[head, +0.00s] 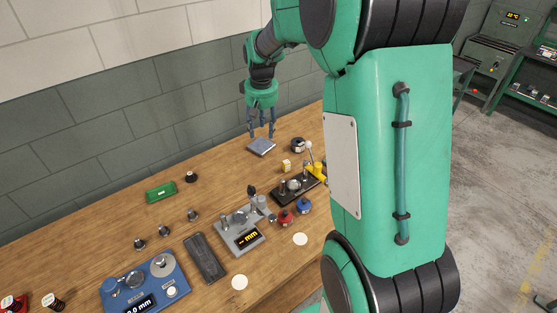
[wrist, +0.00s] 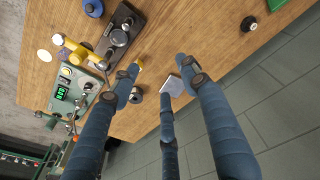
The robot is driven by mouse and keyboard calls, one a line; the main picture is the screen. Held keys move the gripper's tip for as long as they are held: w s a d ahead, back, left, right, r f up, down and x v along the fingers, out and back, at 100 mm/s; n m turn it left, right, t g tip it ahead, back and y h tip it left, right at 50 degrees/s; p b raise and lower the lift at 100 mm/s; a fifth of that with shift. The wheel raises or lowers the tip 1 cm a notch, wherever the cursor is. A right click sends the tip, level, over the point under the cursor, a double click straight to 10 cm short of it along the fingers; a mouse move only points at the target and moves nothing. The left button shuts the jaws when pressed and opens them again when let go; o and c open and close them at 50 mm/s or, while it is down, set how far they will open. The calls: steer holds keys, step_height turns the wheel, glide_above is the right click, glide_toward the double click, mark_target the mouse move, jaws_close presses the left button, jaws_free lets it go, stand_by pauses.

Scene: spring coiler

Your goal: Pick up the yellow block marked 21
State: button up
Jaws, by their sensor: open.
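A small yellow block (head: 285,165) sits on the wooden bench, right of and nearer than a grey-blue square plate (head: 261,149). Its marking is too small to read. In the wrist view a yellow piece that looks like this block (wrist: 141,66) shows at the tip of the left finger, partly hidden by it. My gripper (head: 262,134) is open and empty, with its fingers pointing down above the plate. In the wrist view the fingers of my gripper (wrist: 160,78) are spread, with the plate (wrist: 173,86) seen between them. The block is off to one side of the gripper.
A round metal part (head: 298,145) stands close behind the block. A black fixture (head: 296,188) with a yellow lever (head: 318,172) is just in front of it.

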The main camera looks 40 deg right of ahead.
steer(key=w+d+f, duration=0.4)
steer(key=d+f, duration=0.4)
steer(key=g+p, duration=0.1)
steer(key=p, duration=0.1)
glide_above(286, 161)
step_height(286, 161, down, 9)
steer(key=shift+s+a+r+m+y, duration=0.1)
steer(key=shift+r+m+y, duration=0.05)
steer(key=shift+m+y, duration=0.15)
steer(key=shift+f+b, duration=0.6)
steer(key=shift+f, duration=3.7)
steer(key=shift+f+b, duration=0.4)
steer(key=shift+f, duration=2.2)
steer(key=shift+c, duration=0.3)
